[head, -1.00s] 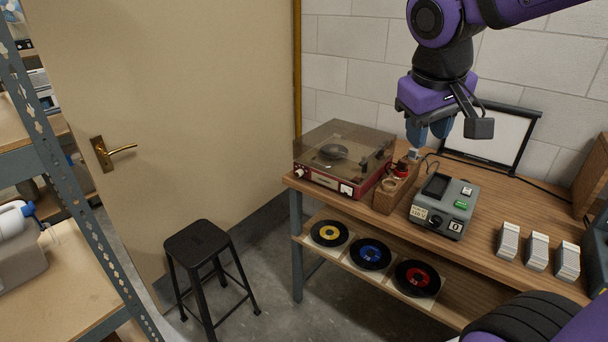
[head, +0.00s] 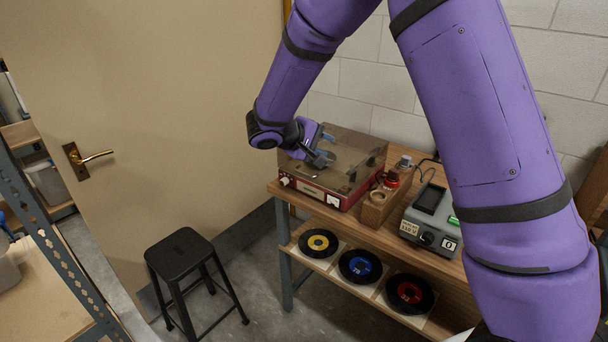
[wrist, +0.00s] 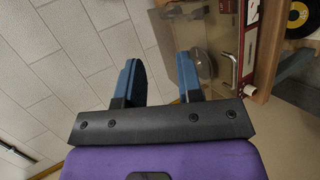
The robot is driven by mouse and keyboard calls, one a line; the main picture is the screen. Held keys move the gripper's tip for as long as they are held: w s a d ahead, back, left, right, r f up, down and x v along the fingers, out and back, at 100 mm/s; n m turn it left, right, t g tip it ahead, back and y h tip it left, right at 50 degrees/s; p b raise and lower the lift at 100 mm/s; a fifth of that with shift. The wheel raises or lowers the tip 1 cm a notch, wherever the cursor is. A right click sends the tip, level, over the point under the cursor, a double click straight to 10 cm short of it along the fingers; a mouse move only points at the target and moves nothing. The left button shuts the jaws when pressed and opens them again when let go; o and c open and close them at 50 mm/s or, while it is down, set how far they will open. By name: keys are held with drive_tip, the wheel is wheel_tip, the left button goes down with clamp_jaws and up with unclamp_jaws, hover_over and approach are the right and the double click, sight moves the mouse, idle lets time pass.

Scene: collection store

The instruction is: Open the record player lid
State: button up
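The record player (head: 318,192) has a red body with pale knobs on its front and sits at the left end of the wooden table. Its smoky see-through lid (head: 352,145) appears closed. In the wrist view the lid (wrist: 226,28) is at the upper right, with the round platter showing through it. My gripper (head: 325,149) is at the left part of the lid, close to its top. Its two blue fingers (wrist: 158,62) are apart with nothing between them. I cannot tell whether they touch the lid.
Right of the player are a small wooden box (head: 374,212) with a red-topped item and a grey device (head: 432,215). Records (head: 358,266) lie on the shelf below. A black stool (head: 185,250) stands left, before a beige door (head: 170,90). A block wall is behind.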

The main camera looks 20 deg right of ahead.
sight(304, 174)
drive_tip(key=w+a+f+n+t, duration=0.25)
drive_tip(key=w+a+f, duration=0.2)
drive_tip(key=f, duration=0.25)
drive_tip(key=w+a+f+n+t, duration=0.1)
drive_tip(key=w+a+f+t, duration=0.2)
drive_tip(key=a+f, duration=0.35)
drive_tip(key=shift+h, duration=0.4)
drive_tip(key=x, duration=0.8)
drive_tip(key=s+f+x, duration=0.1)
drive_tip(key=x, duration=0.3)
drive_tip(key=shift+s+d+f, duration=0.1)
drive_tip(key=shift+d, duration=0.1)
clamp_jaws()
